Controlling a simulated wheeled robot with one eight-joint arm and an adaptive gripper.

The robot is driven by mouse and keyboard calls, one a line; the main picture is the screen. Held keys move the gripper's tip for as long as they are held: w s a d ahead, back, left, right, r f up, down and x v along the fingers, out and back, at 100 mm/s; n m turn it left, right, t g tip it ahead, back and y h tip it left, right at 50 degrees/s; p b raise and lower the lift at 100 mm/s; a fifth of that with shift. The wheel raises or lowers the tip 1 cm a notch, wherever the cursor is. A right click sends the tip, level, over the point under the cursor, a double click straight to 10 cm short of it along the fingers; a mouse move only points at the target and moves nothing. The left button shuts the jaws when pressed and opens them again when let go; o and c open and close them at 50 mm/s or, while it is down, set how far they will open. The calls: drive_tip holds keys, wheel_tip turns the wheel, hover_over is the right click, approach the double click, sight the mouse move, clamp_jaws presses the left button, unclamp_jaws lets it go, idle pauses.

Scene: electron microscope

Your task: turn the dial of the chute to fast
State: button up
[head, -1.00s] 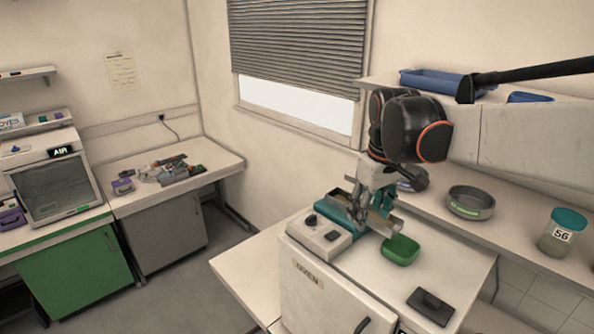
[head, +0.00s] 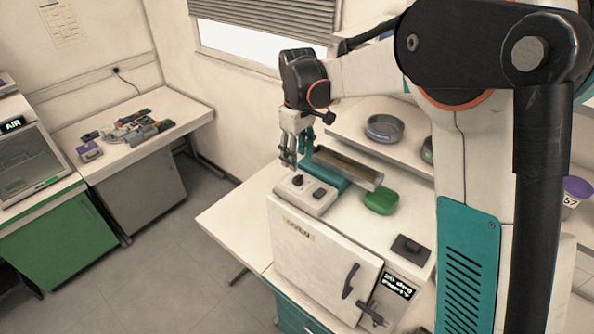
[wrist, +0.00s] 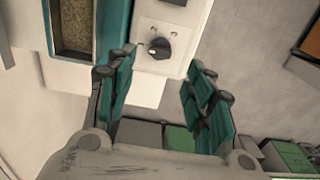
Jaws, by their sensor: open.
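The chute has a teal body with a grainy-bottomed metal trough (head: 345,166) and a pale control box (head: 306,196) at its front. My gripper (head: 289,160) is open and empty, pointing down just above and behind the dial. In the wrist view the dial (wrist: 159,48) shows between the teal-padded fingertips of my gripper (wrist: 161,60), with a gap on both sides. I cannot read any marking around the dial.
The chute stands on a white oven (head: 318,255) with a black handle. A green bowl (head: 381,202) sits under the trough's end, and a dark block (head: 410,248) lies nearer the front. A grey round pan (head: 384,130) is on the shelf behind. Free floor lies left.

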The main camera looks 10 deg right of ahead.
sight(298, 176)
wheel_tip(298, 176, down, 7)
drive_tip(key=shift+p, duration=0.4)
drive_tip(key=shift+c, duration=0.5)
drive_tip(key=c, duration=1)
